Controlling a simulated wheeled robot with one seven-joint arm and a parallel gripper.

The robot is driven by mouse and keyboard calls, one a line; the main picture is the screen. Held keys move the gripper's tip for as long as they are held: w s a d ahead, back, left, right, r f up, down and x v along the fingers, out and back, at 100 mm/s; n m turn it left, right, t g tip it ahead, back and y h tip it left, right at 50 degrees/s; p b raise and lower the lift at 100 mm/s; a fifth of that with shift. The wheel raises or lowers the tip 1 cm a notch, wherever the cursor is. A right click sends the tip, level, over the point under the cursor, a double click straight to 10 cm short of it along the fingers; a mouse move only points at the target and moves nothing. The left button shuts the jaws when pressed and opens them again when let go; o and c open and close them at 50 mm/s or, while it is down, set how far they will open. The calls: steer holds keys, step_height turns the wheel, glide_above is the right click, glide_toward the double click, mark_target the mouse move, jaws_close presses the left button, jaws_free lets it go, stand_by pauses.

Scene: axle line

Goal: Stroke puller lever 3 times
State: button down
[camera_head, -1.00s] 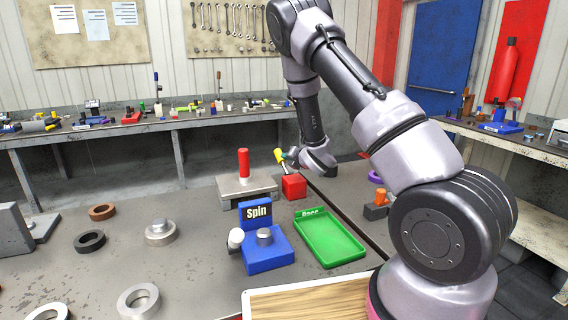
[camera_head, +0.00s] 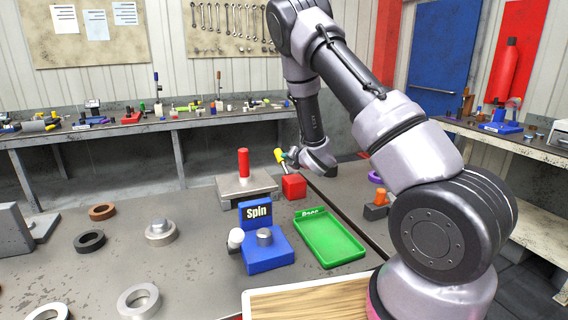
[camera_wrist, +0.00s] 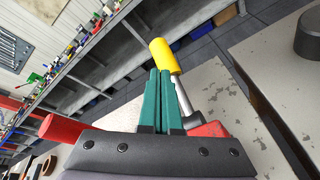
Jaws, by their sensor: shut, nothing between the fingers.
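The puller lever has a yellow grip (camera_head: 279,156) on a thin metal rod, rising from a red block (camera_head: 293,187) on the bench. In the head view it leans to the left. In the wrist view the yellow grip (camera_wrist: 165,56) stands just beyond my fingertips and the rod runs down to the red base (camera_wrist: 210,130). My gripper (camera_wrist: 160,74) has green fingers, shut together with nothing between them. They are close beside the lever, to the left of its rod in the wrist view. Whether they touch it I cannot tell.
A red upright cylinder (camera_head: 243,163) stands on a grey metal block (camera_head: 247,189) left of the lever. A blue "Spin" fixture (camera_head: 267,252) and a green tray (camera_head: 329,240) are in front. Several rings lie on the bench at left. A wooden-topped tray edge (camera_head: 310,302) is nearest.

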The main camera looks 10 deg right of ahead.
mark_target(284, 164)
steer(key=shift+f, duration=0.1)
stand_by(0.7)
steer(key=shift+w+f, duration=0.2)
steer(key=shift+f, duration=0.05)
steer(key=shift+w+a+f, duration=0.1)
steer(key=shift+w+f, duration=0.15)
steer(key=shift+f, duration=0.35)
steer(key=shift+w+a+f, duration=0.1)
steer(key=shift+w+f, duration=0.2)
steer(key=shift+f, duration=0.3)
steer(key=shift+w+f, duration=0.25)
steer(key=shift+f, duration=0.35)
stand_by(2.3)
steer(key=shift+r, duration=0.1)
steer(key=shift+s+d+r, duration=0.1)
steer(key=shift+s+r, duration=0.25)
steer(key=shift+r, duration=0.3)
steer(key=shift+s+d+r, duration=0.1)
steer(key=shift+s+r, duration=0.2)
steer(key=shift+r, duration=0.4)
steer(key=shift+s+r, duration=0.35)
steer(key=shift+r, duration=0.3)
steer(key=shift+s+d+r, duration=0.1)
steer(key=shift+s+r, duration=0.25)
steer(key=shift+r, duration=0.4)
steer(key=shift+s+d+r, duration=0.1)
steer(key=shift+s+r, duration=0.25)
steer(key=shift+r, duration=0.4)
steer(key=shift+s+r, duration=0.35)
steer(key=shift+r, duration=0.4)
